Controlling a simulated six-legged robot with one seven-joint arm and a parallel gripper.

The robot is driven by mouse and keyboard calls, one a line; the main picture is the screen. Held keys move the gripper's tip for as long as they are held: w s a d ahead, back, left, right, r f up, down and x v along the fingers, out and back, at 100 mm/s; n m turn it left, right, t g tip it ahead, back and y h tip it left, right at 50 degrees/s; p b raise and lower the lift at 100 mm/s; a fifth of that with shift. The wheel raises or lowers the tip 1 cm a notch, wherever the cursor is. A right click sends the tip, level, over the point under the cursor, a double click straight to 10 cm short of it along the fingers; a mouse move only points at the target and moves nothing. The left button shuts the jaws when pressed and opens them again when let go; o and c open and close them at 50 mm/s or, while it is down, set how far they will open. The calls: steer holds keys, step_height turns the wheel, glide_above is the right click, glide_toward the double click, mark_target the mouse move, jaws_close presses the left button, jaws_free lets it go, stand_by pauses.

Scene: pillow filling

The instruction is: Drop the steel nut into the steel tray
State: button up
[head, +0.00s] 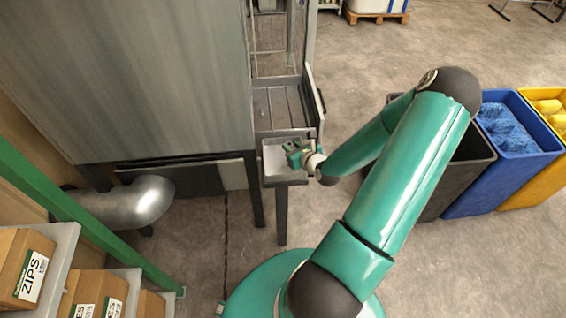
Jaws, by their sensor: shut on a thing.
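My gripper (296,154) is at the end of the green arm, over the small light-grey steel tray (271,160) at the front corner of the big grey machine. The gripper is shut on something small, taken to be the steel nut. The nut itself is too small and hidden by the fingers to make out. The gripper and wrist cover the right part of the tray. I cannot tell how high the fingers are above it.
Behind the tray is a slatted metal chute (280,107) with raised sides. The grey machine (160,80) stands left of it. Black (452,185), blue (510,165) and yellow (550,170) bins stand right. Boxes labelled ZIPS (25,265) sit on a shelf at lower left.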

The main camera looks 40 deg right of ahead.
steer(key=shift+w+f, duration=0.1)
steer(key=shift+f, duration=1.55)
steer(key=o, duration=1.1)
steer(key=v, duration=1.4)
steer(key=shift+w, duration=0.1)
